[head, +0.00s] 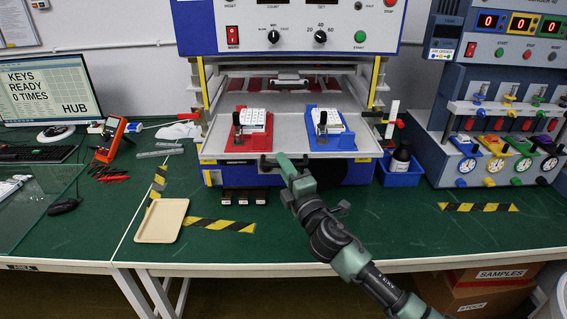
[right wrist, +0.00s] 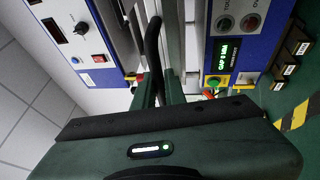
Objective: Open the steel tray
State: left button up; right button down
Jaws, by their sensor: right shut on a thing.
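The steel tray (head: 285,128) sits at the front of the blue-and-white test machine and shows extended forward from between its posts. It bears a red fixture (head: 237,138) and a blue fixture (head: 331,142), each with a white keypad. A black bar handle (head: 265,163) is at its front edge. My right gripper (head: 289,163) is shut on this handle, partly hiding it. In the right wrist view, the black handle (right wrist: 153,45) runs up from between the fingers (right wrist: 160,92). My left gripper is in neither view.
A beige tray (head: 162,221) lies on the green bench at front left. A blue bin (head: 399,178) with a dark bottle stands just right of the machine. Another machine (head: 500,110) stands far right. The bench's front middle is mostly clear.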

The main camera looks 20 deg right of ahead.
jog(key=c, duration=1.5)
grip_release()
jog(key=b+v, duration=0.1)
jog(key=v, duration=0.6)
jog(key=shift+s+f+b, duration=0.15)
jog(key=shift+s+b, duration=0.15)
jog(key=shift+s, duration=0.05)
